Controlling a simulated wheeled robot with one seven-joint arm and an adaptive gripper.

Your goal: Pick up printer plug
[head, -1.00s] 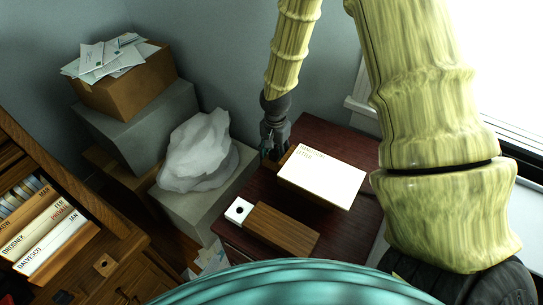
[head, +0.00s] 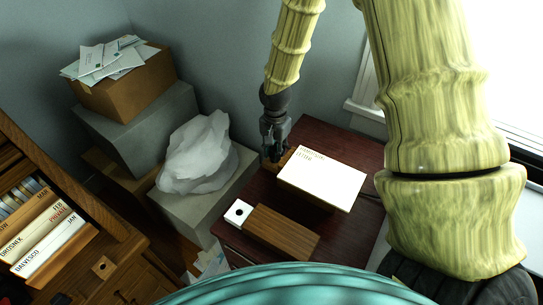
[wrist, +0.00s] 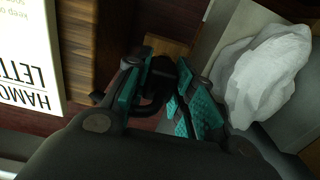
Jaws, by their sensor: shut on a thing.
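My gripper (head: 272,155) is at the left edge of the dark red table, beside the left end of a white-topped box with lettering. In the wrist view my gripper (wrist: 163,108) has its teal-padded fingers around a small black plug (wrist: 160,80), which I take to be the printer plug. A dark curved piece, perhaps its cable, hangs by the left finger. The plug is too small and dark to make out in the head view, and the fingers hide part of it in the wrist view.
The white-topped box (head: 325,180) and a wooden block with a white end (head: 282,232) lie on the dark red table (head: 325,133). A carton of envelopes (head: 130,88) stands behind, and a wooden shelf (head: 85,215) is at left.

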